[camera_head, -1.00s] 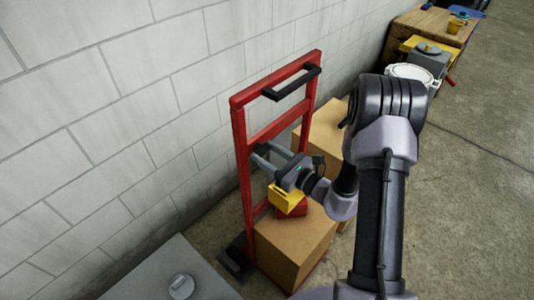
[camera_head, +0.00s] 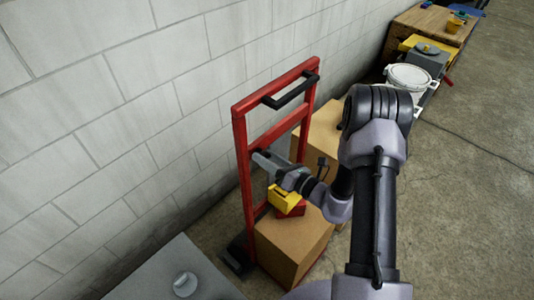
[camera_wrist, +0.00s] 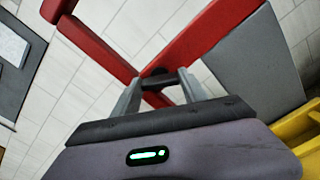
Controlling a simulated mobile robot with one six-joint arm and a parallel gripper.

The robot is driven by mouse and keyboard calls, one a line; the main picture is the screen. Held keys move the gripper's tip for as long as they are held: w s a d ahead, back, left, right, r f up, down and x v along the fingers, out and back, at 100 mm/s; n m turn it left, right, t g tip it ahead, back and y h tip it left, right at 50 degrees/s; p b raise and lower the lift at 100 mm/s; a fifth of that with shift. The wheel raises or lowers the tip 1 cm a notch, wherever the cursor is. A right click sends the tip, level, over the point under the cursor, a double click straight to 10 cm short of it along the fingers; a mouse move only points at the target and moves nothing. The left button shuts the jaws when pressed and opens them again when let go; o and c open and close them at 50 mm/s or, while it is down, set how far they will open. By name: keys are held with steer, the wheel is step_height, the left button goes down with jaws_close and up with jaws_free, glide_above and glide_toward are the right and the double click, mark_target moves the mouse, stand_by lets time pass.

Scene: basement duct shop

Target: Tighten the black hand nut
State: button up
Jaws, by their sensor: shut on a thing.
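The black hand nut (camera_wrist: 157,73) shows in the wrist view between my two grey fingertips, against the red frame of a hand truck. My gripper (camera_wrist: 157,82) is shut on it, with one finger on each side. The nut is mostly hidden by the fingers and I cannot tell how far it is screwed on. In the head view my gripper (camera_head: 259,160) reaches to the red hand truck (camera_head: 242,150) at mid height; the nut itself cannot be made out there.
Cardboard boxes (camera_head: 290,240) stand at the hand truck, just below my gripper. A pale block wall (camera_head: 120,110) is close behind. A grey surface (camera_head: 150,275) lies at lower left. A white round lid (camera_head: 410,76) and a wooden table (camera_head: 435,25) are at upper right; floor beside them is clear.

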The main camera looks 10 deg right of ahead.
steer(key=m+p, duration=0.3)
steer(key=m, duration=0.3)
steer(key=shift+p, duration=0.35)
steer(key=m+p, duration=0.2)
steer(key=m, duration=0.3)
steer(key=shift+f+m, duration=0.1)
steer(key=shift+m, duration=0.3)
steer(key=o, duration=1.4)
steer(key=p+v, duration=0.2)
steer(key=v, duration=1.5)
steer(key=shift+s+d, duration=0.2)
